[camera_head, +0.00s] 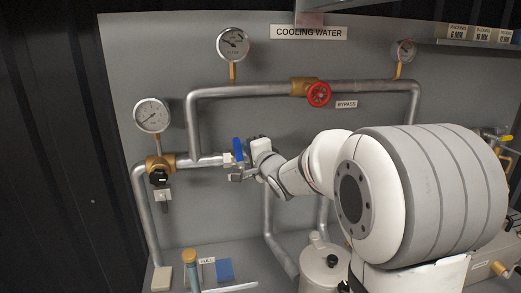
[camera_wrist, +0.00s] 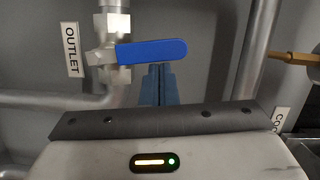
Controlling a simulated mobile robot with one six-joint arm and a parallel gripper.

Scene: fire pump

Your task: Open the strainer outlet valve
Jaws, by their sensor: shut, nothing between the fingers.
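The outlet valve has a metal body (camera_wrist: 113,58) and a blue lever handle (camera_wrist: 152,51) in the wrist view, beside a label reading OUTLET (camera_wrist: 72,50). The lever lies across the pipe, pointing right in that view. In the head view the blue lever (camera_head: 238,150) stands upright on the horizontal pipe. My gripper (camera_wrist: 158,72) is shut and empty. Its fingers are just below the lever in the wrist view; I cannot tell whether they touch it. In the head view my gripper (camera_head: 240,176) is at the lever's lower end, and the wrist hides part of the pipe behind.
A red bypass wheel (camera_head: 318,94) is on the upper pipe. Gauges (camera_head: 152,115) (camera_head: 233,44) stand left and above. A brass fitting with a black knob (camera_head: 159,171) is left of the valve. A pale canister (camera_head: 322,268) stands below my arm.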

